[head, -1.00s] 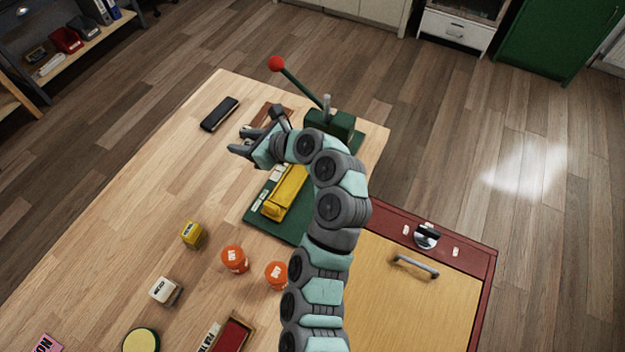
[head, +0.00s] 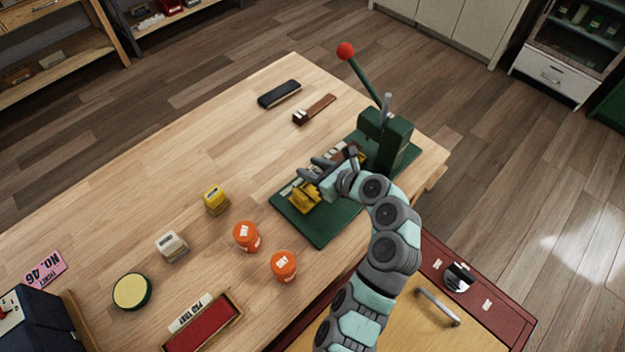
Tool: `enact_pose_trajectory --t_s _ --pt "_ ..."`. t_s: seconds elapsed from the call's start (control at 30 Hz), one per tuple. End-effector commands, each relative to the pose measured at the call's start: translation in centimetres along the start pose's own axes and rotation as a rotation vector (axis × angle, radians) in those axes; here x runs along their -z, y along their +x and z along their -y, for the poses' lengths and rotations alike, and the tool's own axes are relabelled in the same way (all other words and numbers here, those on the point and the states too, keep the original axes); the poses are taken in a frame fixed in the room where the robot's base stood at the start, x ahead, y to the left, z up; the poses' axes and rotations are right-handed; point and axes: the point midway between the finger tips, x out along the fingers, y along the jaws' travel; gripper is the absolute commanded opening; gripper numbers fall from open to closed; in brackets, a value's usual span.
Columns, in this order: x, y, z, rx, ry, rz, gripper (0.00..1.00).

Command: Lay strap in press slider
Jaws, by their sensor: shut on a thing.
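My gripper (head: 311,171) is low over the green press base (head: 326,230), beside the dark green press. It is shut on what looks like a brown strap (head: 347,154), which shows in part behind the fingers towards the press. The hand hides the grip itself. The yellow slider (head: 302,198) lies on the base just below the gripper, and the hand covers part of it. I cannot tell whether the strap touches the slider.
The press (head: 388,138) has a raised lever with a red knob (head: 346,51). A brown piece (head: 315,108) and a black block (head: 279,94) lie behind. Orange jars (head: 246,236), a yellow block (head: 215,200) and a red-lined tray (head: 206,326) stand in front.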

Motion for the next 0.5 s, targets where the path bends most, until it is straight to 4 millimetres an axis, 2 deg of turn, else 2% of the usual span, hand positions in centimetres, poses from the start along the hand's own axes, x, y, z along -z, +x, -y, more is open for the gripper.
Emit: enact_pose_trajectory --t_s 0.17,0.4,0.5 --pt "1.0 0.6 0.1 0.002 -0.001 0.001 0.00" --pt "4.1 2.3 0.0 -0.001 0.000 -0.001 0.00" --pt "4.4 2.5 0.0 0.001 -0.001 0.001 0.00"
